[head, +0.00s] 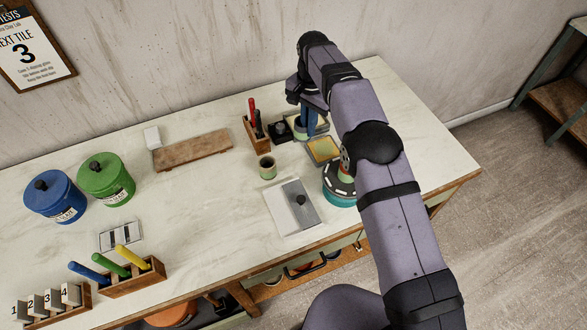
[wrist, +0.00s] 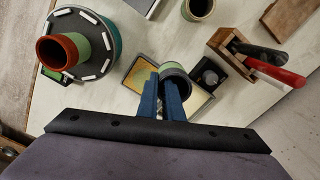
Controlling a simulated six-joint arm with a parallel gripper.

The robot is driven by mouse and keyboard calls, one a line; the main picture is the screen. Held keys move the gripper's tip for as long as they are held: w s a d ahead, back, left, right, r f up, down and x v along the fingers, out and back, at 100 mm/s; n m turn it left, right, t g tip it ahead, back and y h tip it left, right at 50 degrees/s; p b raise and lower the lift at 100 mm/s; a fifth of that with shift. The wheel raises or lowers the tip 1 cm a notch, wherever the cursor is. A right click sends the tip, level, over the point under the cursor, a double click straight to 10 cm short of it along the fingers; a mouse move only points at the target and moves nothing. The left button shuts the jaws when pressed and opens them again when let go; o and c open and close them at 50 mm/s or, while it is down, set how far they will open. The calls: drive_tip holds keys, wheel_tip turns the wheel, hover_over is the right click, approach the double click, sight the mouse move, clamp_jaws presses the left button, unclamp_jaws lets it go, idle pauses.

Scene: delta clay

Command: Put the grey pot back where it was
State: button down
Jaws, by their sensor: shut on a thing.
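The grey pot (wrist: 175,70), with a dark rim and a pale green band, is between the blue fingers of my gripper (wrist: 165,95) in the wrist view. The gripper is shut on it. In the head view my gripper (head: 308,122) is at the back right of the table, and part of the pot (head: 300,128) shows beside the fingers. The pot appears over or close to shallow yellow-lined trays (wrist: 134,86). Its underside is hidden, so I cannot tell whether it touches anything.
A turntable (head: 338,192) carrying a terracotta and green pot (wrist: 60,48) stands front right of the gripper. A black block (head: 280,131), a wooden tool holder (head: 254,137) and a small dark-filled cup (head: 267,168) are close on the left. The table's middle (head: 210,205) is clear.

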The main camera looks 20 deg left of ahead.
drive_tip(key=shift+s+a+r+n+b, duration=0.1)
drive_tip(key=shift+s+a+b, duration=0.1)
drive_tip(key=shift+a+b, duration=0.25)
drive_tip(key=shift+s+a+f+n+b, duration=0.1)
drive_tip(key=shift+s+a+b, duration=0.15)
drive_tip(key=shift+a+b, duration=0.2)
drive_tip(key=shift+s+a+r+n+b, duration=0.1)
drive_tip(key=shift+s+a+b, duration=0.1)
drive_tip(key=shift+a+b, duration=0.25)
drive_tip(key=shift+m, duration=0.7)
drive_tip(key=s, duration=0.1)
drive_tip(key=s+d+b, duration=0.1)
drive_tip(key=s+r, duration=0.1)
drive_tip(key=s, duration=0.1)
drive_tip(key=shift+d+b, duration=0.2)
drive_tip(key=shift+b, duration=0.1)
drive_tip(key=shift+f+p, duration=1.6)
drive_tip(key=shift+f, duration=3.4)
drive_tip(key=shift+f, duration=0.1)
